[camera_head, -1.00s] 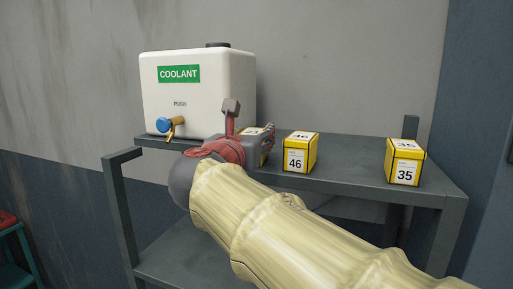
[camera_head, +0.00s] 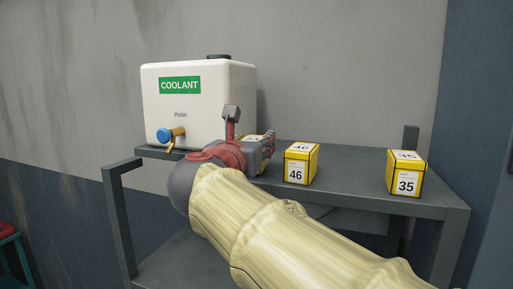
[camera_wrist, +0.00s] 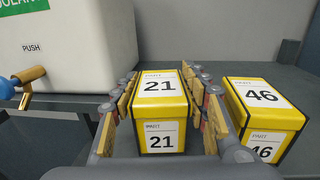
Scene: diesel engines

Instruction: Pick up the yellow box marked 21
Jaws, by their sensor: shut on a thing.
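The yellow box marked 21 (camera_wrist: 160,113) sits in the middle of the wrist view, between the two fingers of my gripper (camera_wrist: 165,100). The fingers are shut on its left and right sides. Its labels on the top and front face the wrist camera. In the head view only a small part of the box (camera_head: 252,137) shows behind my gripper (camera_head: 262,152), and my arm hides the rest. I cannot clearly tell whether its bottom touches the shelf.
The yellow box marked 46 (camera_wrist: 265,115) stands close to the right of my gripper. The box marked 35 (camera_head: 406,173) is farther right on the grey shelf (camera_head: 350,180). A white coolant tank (camera_head: 200,105) with a brass tap (camera_head: 174,138) stands to the left.

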